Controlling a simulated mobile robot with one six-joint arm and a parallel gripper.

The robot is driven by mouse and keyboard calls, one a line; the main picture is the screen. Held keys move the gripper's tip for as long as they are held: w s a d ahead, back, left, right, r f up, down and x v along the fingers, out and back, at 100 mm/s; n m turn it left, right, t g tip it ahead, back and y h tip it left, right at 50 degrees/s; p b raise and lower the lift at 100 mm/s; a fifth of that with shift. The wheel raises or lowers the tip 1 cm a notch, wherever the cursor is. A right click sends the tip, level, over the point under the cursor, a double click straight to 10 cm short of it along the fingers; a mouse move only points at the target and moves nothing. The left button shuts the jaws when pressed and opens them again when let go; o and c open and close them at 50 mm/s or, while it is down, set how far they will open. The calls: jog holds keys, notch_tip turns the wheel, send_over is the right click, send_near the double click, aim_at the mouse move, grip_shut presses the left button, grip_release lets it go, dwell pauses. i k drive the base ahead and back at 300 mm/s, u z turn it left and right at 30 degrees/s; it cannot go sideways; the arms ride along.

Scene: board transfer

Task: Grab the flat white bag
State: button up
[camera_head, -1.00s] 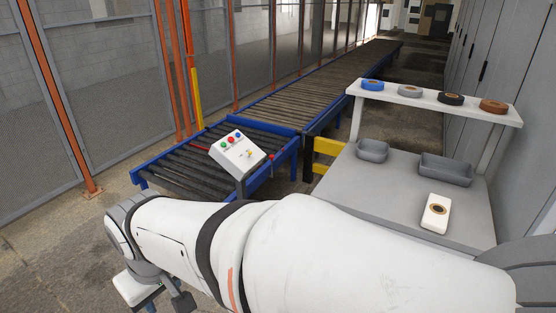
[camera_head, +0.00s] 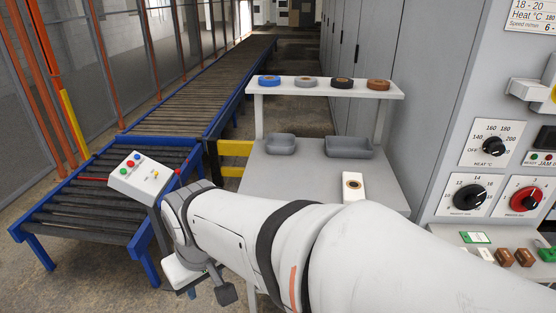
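No thing that I can clearly tell to be a flat white bag shows in this view. A small white rectangular item with a brown ring on it (camera_head: 353,187) lies on the grey table. My white arm crosses the lower part of the view, and its wrist end points down at the lower left.
A blue-framed roller conveyor (camera_head: 100,200) with a white button box (camera_head: 139,178) stands at left. The grey table (camera_head: 285,180) carries two grey trays, with several tape rolls on the shelf (camera_head: 325,88) above. A machine panel (camera_head: 490,100) with dials stands right.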

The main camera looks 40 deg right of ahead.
aim_at(353, 186)
jog(key=z, duration=1.55)
jog(key=i, duration=1)
jog(key=z, duration=0.05)
